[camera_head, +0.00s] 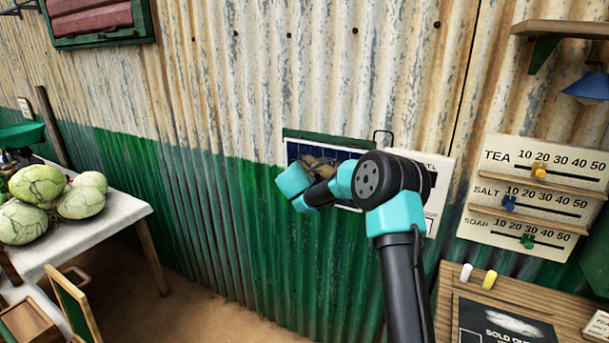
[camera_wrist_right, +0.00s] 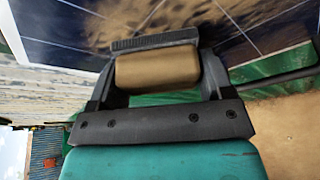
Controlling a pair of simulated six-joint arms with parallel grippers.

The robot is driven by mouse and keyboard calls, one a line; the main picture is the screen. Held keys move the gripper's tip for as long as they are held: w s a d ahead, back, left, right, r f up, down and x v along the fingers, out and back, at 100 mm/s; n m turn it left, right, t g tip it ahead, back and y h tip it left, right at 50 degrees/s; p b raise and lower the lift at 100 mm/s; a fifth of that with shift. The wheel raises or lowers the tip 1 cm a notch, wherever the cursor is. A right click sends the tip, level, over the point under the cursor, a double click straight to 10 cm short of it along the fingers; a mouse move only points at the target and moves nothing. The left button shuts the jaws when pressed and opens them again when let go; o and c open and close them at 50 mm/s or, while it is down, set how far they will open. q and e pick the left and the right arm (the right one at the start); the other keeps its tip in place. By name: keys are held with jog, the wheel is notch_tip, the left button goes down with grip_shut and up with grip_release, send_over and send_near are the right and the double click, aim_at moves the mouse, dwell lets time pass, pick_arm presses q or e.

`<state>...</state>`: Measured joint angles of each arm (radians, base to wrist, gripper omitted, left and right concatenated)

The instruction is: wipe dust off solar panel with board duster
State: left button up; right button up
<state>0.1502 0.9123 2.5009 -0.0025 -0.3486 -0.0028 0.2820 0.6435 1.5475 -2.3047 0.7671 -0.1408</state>
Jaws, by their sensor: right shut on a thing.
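The solar panel (camera_head: 340,154), dark blue with thin pale grid lines, is fixed upright on the corrugated wall. My right arm covers much of it in the head view. In the right wrist view the panel (camera_wrist_right: 270,30) fills the top, with brown dust patches (camera_wrist_right: 185,15) on it. My right gripper (camera_wrist_right: 157,75) is shut on the board duster (camera_wrist_right: 158,70), a tan block with a dark grey pad. The pad faces the panel close up; I cannot tell whether it touches. My left gripper is not in view.
A white price board (camera_head: 530,195) with sliders hangs at the right. Below it a wooden table (camera_head: 515,295) holds two chalk-like sticks and a blackboard. A white table (camera_head: 120,210) with cabbages stands at the left. The floor between is mostly clear.

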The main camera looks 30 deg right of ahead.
aim_at(315, 170)
jog(key=w, duration=0.1)
jog(key=w+a, duration=0.1)
jog(key=w, duration=0.1)
jog(key=shift+w+a, duration=0.15)
jog(key=shift+a, duration=0.15)
jog(key=shift+r, duration=0.1)
jog(key=shift+r, duration=0.65)
jog(key=shift+s+d, duration=0.4)
jog(key=shift+s, duration=0.5)
jog(key=shift+s+d, duration=0.4)
jog(key=shift+s, duration=0.45)
jog(key=shift+s+d, duration=0.1)
jog(key=shift+s+d, duration=0.5)
jog(key=shift+s, duration=0.25)
jog(key=shift+s+d, duration=0.5)
jog(key=shift+s, duration=0.2)
